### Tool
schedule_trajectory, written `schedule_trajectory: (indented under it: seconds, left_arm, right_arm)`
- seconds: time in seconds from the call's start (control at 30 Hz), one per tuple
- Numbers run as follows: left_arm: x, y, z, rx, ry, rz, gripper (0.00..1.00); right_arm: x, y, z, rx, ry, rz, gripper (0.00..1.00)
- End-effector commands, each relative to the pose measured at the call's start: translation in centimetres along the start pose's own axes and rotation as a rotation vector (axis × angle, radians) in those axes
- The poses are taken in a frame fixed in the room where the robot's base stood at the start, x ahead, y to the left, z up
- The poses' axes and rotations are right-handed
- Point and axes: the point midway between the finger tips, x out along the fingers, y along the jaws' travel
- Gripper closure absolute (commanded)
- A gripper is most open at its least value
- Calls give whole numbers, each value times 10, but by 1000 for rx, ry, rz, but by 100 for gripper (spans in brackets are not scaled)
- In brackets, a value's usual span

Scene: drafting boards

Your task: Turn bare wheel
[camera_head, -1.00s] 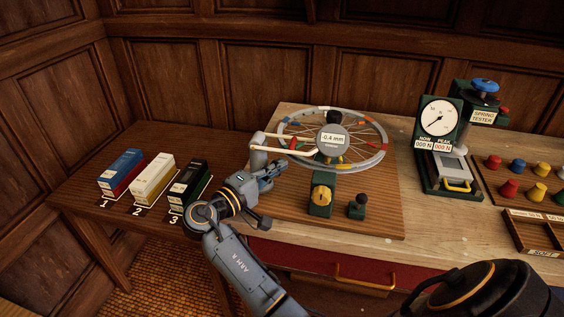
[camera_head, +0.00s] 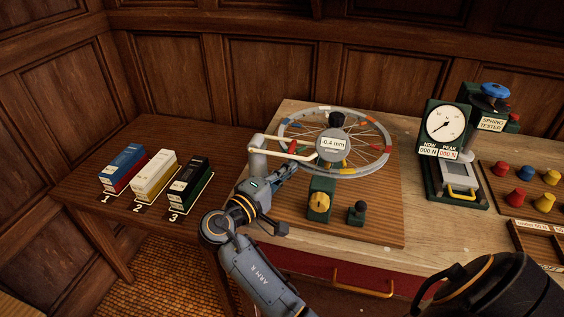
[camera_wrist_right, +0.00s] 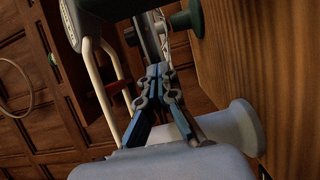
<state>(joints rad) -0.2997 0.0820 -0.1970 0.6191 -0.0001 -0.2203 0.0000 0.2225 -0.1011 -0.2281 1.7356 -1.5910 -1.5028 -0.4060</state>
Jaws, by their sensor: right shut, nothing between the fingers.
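The bare wheel (camera_head: 384,160) is a spoked rim with coloured segments, lying nearly flat over a wooden board. A round gauge reading -0.4 mm (camera_head: 333,144) stands over its near side. My right gripper (camera_head: 289,170) is at the wheel's near left, below the cream fork arms. Its fingers are shut and empty. The right wrist view shows the closed fingers (camera_wrist_right: 159,73) pointing towards metal parts of the stand or wheel; whether they touch is unclear. A green block with a yellow knob (camera_head: 319,201) stands in front of the wheel. My left gripper is not in view.
Cream fork arms (camera_head: 271,138) on a grey post stand close to my gripper. A small black-knobbed green post (camera_head: 356,213) is at the front. The spring tester (camera_head: 445,150) and coloured plugs (camera_head: 515,197) are at right. Three numbered boxes (camera_head: 154,178) sit at left.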

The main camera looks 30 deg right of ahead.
Motion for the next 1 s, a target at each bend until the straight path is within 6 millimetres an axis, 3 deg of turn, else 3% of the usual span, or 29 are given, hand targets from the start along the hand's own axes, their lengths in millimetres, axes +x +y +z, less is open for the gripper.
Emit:
schedule_trajectory:
  seconds: [0.03,0.3,1.0]
  left_arm:
    - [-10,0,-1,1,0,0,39]
    - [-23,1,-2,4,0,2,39]
    - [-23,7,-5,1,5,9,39]
  right_arm:
    - [0,4,8,-3,29,0,100]
    - [-1,3,28,-1,149,0,100]
    - [2,2,28,1,165,1,100]
